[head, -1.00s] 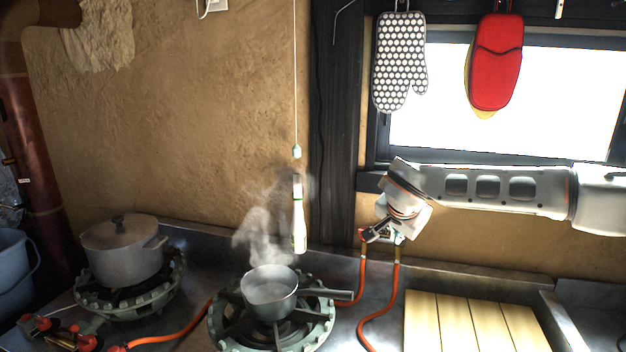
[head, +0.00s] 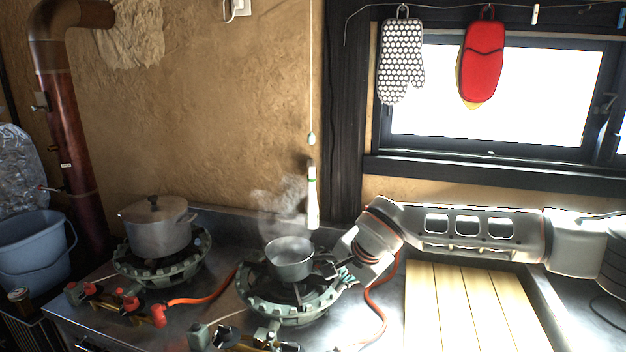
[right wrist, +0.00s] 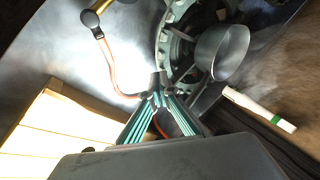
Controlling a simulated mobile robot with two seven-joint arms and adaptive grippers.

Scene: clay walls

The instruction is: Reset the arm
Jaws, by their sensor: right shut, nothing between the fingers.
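My right gripper (head: 338,272) is at the right side of the small steaming saucepan (head: 289,258), which sits on the front gas burner (head: 300,308). In the head view the gripper covers the pan's handle. The right wrist view shows the fingers (right wrist: 158,84) shut and empty, with the saucepan (right wrist: 222,52) just beyond them to the right. I cannot tell whether the gripper touches the handle. My left gripper is not in view.
A lidded pot (head: 158,228) stands on the left burner. Orange gas hoses (head: 376,300) run near my right gripper. A wooden slatted board (head: 470,310) lies at the right. A white-green stick (head: 313,198) hangs behind the pan. A blue bucket (head: 32,250) stands at far left.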

